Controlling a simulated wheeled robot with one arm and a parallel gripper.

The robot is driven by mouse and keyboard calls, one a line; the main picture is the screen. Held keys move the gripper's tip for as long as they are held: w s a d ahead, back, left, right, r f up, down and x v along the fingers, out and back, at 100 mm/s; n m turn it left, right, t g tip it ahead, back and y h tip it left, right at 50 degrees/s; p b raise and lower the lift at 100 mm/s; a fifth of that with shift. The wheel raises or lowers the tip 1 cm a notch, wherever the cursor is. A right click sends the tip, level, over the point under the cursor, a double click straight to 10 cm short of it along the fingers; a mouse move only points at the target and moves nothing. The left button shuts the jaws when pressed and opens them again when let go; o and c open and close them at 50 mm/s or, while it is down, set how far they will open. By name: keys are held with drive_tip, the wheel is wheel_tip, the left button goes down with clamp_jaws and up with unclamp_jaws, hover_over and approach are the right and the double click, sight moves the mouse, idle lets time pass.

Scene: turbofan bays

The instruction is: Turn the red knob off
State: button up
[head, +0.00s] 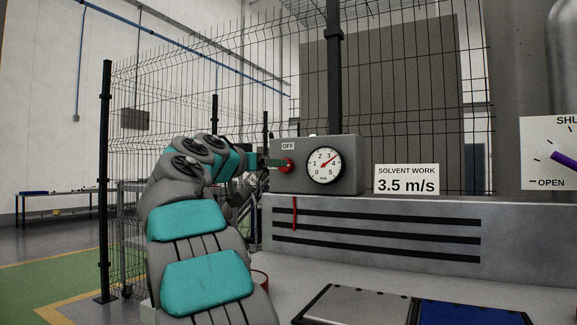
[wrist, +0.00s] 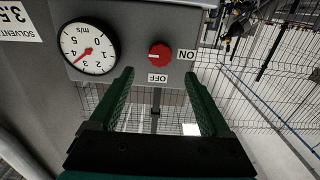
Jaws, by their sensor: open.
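The red knob (head: 287,165) is on the front of a grey control box (head: 345,180), left of a round m/s dial (head: 325,165). In the upside-down wrist view the knob (wrist: 160,54) has an OFF label (wrist: 157,77) below it and an ON label (wrist: 187,55) to its right. A pale mark on the knob points left there, toward neither label. My gripper (wrist: 159,76) is open, its two green fingers apart and empty, with the knob lined up between and beyond the tips. In the head view my gripper (head: 272,163) is beside the knob, partly hidden by my arm.
The dial needle points between 3 and 4. A sign (head: 406,180) reads SOLVENT WORK 3.5 m/s. The box sits on a slotted grey ledge (head: 380,215), with wire fencing (head: 400,90) behind. A white panel with a purple handle (head: 563,160) is at far right.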

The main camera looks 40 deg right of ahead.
drive_tip(key=p+x, duration=0.2)
drive_tip(key=x, duration=0.5)
drive_tip(key=shift+d, duration=0.15)
drive_tip(key=shift+c, duration=0.3)
clamp_jaws()
